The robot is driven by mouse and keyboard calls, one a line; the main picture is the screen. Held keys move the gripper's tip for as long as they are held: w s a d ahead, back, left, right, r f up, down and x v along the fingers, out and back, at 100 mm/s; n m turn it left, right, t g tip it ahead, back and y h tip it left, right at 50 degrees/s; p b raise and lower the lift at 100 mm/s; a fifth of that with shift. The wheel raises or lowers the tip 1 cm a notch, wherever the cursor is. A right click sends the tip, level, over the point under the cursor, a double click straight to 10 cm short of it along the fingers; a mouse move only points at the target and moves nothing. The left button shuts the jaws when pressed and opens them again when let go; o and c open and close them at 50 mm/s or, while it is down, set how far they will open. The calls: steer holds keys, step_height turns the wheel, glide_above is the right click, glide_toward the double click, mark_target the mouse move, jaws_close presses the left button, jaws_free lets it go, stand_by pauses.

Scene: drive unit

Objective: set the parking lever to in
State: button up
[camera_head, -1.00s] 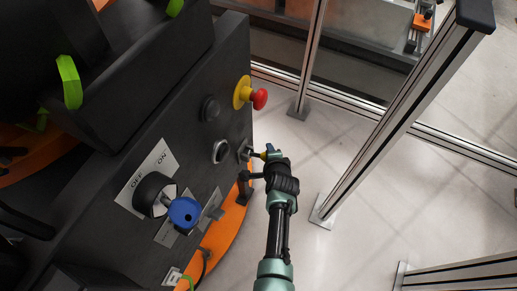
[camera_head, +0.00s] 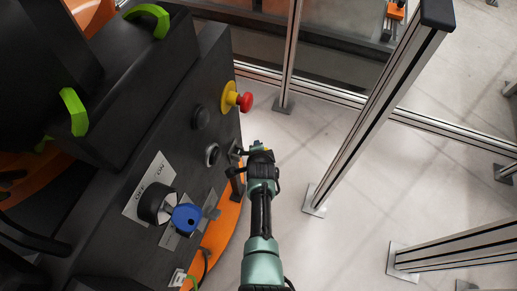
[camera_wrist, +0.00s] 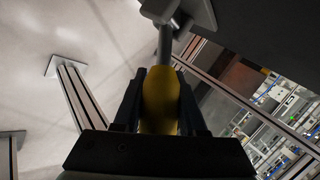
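The parking lever (camera_wrist: 161,98) shows in the wrist view as a yellow knob on a grey shaft. The shaft runs up to a grey mount on the dark panel. My gripper (camera_wrist: 161,82) has one dark finger on each side of the knob, close against it, and looks shut on it. In the head view my gripper (camera_head: 256,150) is at the right edge of the black drive unit (camera_head: 120,215), by the lever's grey mount (camera_head: 236,151). There the gripper mostly hides the lever.
A red and yellow emergency button (camera_head: 240,100), a black round knob (camera_head: 201,117) and a blue-and-black rotary switch (camera_head: 186,218) sit on the panel. A black handle (camera_head: 236,185) stands just below my gripper. An aluminium post (camera_head: 375,120) rises at right, with clear floor between.

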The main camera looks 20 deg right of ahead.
steer(key=o, duration=0.4)
steer(key=shift+o, duration=0.2)
steer(key=p+v, duration=0.6)
steer(key=v, duration=0.7)
steer(key=shift+a, duration=0.1)
